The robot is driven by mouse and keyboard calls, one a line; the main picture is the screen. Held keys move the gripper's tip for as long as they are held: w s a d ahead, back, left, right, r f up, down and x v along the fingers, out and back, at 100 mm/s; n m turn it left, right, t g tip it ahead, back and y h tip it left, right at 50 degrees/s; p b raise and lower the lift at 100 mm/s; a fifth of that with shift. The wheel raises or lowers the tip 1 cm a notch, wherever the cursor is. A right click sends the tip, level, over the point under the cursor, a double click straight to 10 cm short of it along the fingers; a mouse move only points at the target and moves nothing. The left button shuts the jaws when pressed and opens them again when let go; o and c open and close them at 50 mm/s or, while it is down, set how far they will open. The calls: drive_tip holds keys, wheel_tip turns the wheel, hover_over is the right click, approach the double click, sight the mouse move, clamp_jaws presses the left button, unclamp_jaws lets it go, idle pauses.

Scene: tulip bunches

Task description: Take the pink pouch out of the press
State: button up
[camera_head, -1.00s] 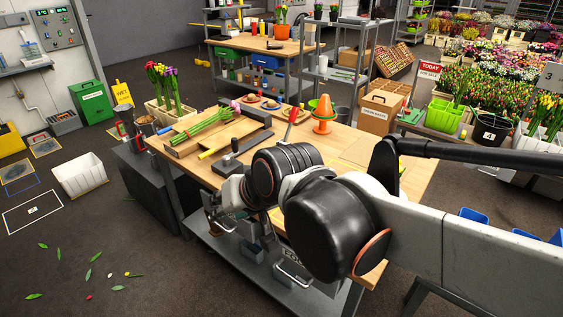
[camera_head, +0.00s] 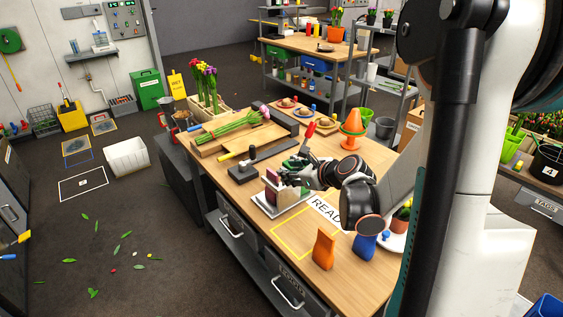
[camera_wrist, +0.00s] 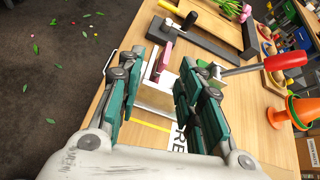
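The pink pouch (camera_wrist: 164,62) stands upright in the press, whose pale metal body (camera_wrist: 155,98) shows below it in the wrist view. In the head view the pouch (camera_head: 271,191) is a small dark pink patch above the press's light base (camera_head: 283,207). A red-handled lever (camera_wrist: 265,65) reaches in from the right of the wrist view. My gripper (camera_wrist: 161,68) is open, its green-padded fingers on either side of the pouch in the picture. I see no contact. In the head view my gripper (camera_head: 294,171) is just right of the pouch.
An orange pouch (camera_head: 323,250) and a blue pouch (camera_head: 364,246) stand at the front right, near a yellow outline (camera_head: 291,252) and a READY label (camera_head: 325,208). A black-based tool (camera_head: 241,172) lies behind-left. An orange cone (camera_head: 353,124) stands farther back.

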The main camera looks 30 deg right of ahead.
sight(273, 172)
drive_tip(key=w+f+b, duration=0.1)
drive_tip(key=w+f, duration=0.1)
drive_tip(key=w, duration=0.1)
drive_tip(key=w+f+m+b, duration=0.1)
drive_tip(key=w+f, duration=0.2)
drive_tip(key=w, duration=0.1)
drive_tip(key=w+f+m+b, duration=0.1)
drive_tip(key=w+f, duration=0.2)
drive_tip(key=w, duration=0.1)
drive_tip(key=shift+w+f+b, duration=0.1)
drive_tip(key=shift+b, duration=0.25)
clamp_jaws()
drive_tip(key=shift+r, duration=0.2)
idle(0.4)
